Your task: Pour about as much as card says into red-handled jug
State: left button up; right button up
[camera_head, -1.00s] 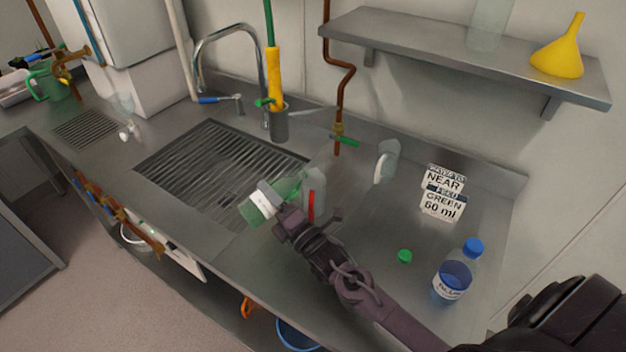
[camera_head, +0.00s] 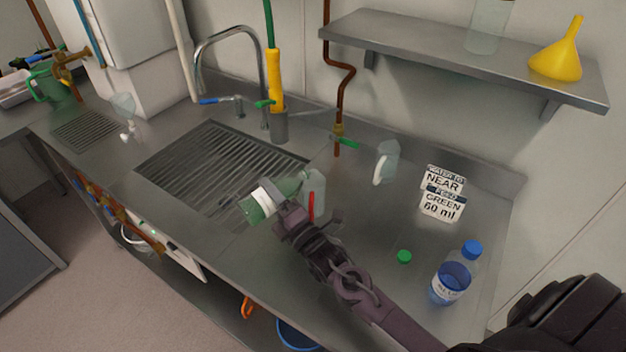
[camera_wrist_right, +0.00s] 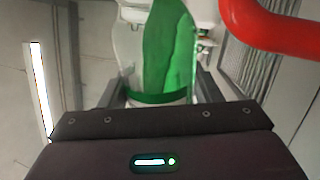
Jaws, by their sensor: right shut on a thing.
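My right gripper (camera_head: 283,215) is shut on a clear bottle with green liquid and a white label (camera_head: 262,201). The bottle lies strongly tilted, its neck end toward the red-handled jug. The clear jug (camera_head: 316,183) stands on the steel counter right of the sink, its red handle (camera_head: 311,207) facing the front. The bottle's mouth overlaps the jug in view; I cannot make out a stream or the jug's level. The right wrist view shows green liquid in the bottle (camera_wrist_right: 168,45) and the red handle (camera_wrist_right: 265,28). The card (camera_head: 442,192) reads "NEAR", "GREEN 60 ml". My left gripper is out of view.
A green cap (camera_head: 404,257) and a blue-capped bottle of blue liquid (camera_head: 452,282) are on the counter at right. A jug with a white handle (camera_head: 385,163) stands behind. The sink grate (camera_head: 205,165) is at left. A shelf (camera_head: 450,68) holds a yellow funnel (camera_head: 558,57).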

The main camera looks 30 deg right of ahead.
jog(key=shift+a+r+m+h, duration=0.1)
jog(key=shift+a+m+h, duration=0.2)
jog(key=shift+m, duration=0.5)
dwell(1.3)
jog(key=shift+r, duration=0.1)
dwell(0.8)
jog(key=shift+f, duration=0.25)
jog(key=shift+n, duration=0.6)
jog(key=f+n+b, duration=0.1)
jog(key=n+y+b, duration=0.1)
jog(key=shift+s+a+f+n, duration=0.15)
jog(key=shift+a+f+n, duration=0.1)
jog(key=shift+f+n, duration=0.15)
jog(key=shift+r+n+y+p, duration=0.3)
jog(key=shift+r+n+p, duration=0.1)
jog(key=shift+r+p, duration=0.3)
jog(key=shift+d+r+n+g+p, duration=0.15)
jog(key=shift+r+n+g+p, duration=0.15)
jog(key=shift+r+n+p, duration=0.5)
jog(key=shift+r, duration=0.4)
